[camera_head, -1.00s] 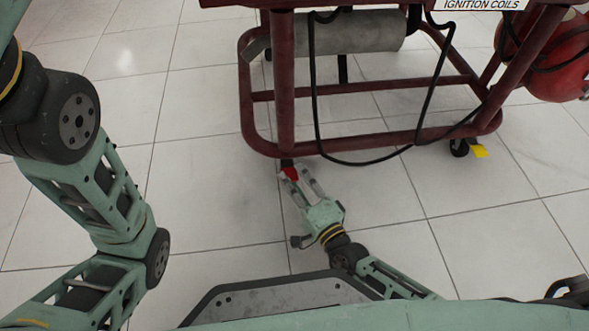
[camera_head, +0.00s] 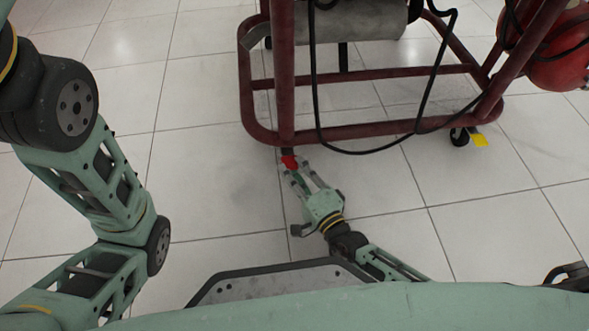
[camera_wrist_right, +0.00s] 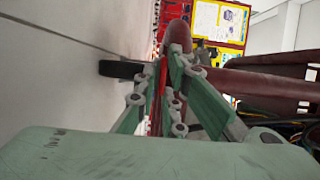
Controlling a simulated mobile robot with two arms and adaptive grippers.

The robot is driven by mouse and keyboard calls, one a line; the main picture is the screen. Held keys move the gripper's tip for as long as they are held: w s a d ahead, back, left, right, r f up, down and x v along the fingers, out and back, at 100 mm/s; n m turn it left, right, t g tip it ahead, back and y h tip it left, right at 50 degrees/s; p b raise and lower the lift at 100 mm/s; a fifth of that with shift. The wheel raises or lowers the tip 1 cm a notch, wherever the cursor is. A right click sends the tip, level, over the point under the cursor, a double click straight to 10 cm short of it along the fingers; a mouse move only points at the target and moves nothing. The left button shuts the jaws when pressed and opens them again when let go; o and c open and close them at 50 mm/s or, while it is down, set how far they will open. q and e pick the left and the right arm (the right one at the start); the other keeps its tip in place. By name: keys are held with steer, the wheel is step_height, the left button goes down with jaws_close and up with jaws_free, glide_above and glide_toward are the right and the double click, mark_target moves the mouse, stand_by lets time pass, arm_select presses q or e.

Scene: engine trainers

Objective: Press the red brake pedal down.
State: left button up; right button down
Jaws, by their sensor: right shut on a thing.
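The small red brake pedal (camera_head: 289,161) sits at the low front corner of the dark red tube frame, near the floor. My right gripper (camera_head: 298,169) reaches up to it from below, its fingertips at the pedal. In the right wrist view, a red strip (camera_wrist_right: 163,80) shows between the fingers (camera_wrist_right: 172,75), which are shut on it. The fingers hide most of the pedal there, so its tilt cannot be told. My left arm comes in at the left edge of the head view, and its gripper is out of the picture.
The engine stand's dark red frame (camera_head: 370,135) stands just beyond the pedal, with a black cable (camera_head: 350,151) hanging in a loop. A caster (camera_head: 459,137) with a yellow tab is at its right. A red tank (camera_head: 555,55) is farther right. The tiled floor is clear to the left.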

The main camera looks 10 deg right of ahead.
steer(key=shift+f+t+y+b, duration=0.3)
steer(key=shift+f+t+b, duration=0.3)
steer(key=shift+b, duration=0.75)
steer(key=shift+d, duration=0.1)
steer(key=c, duration=1.8)
jaws_free()
steer(key=shift+n, duration=0.3)
steer(key=shift+c, duration=0.2)
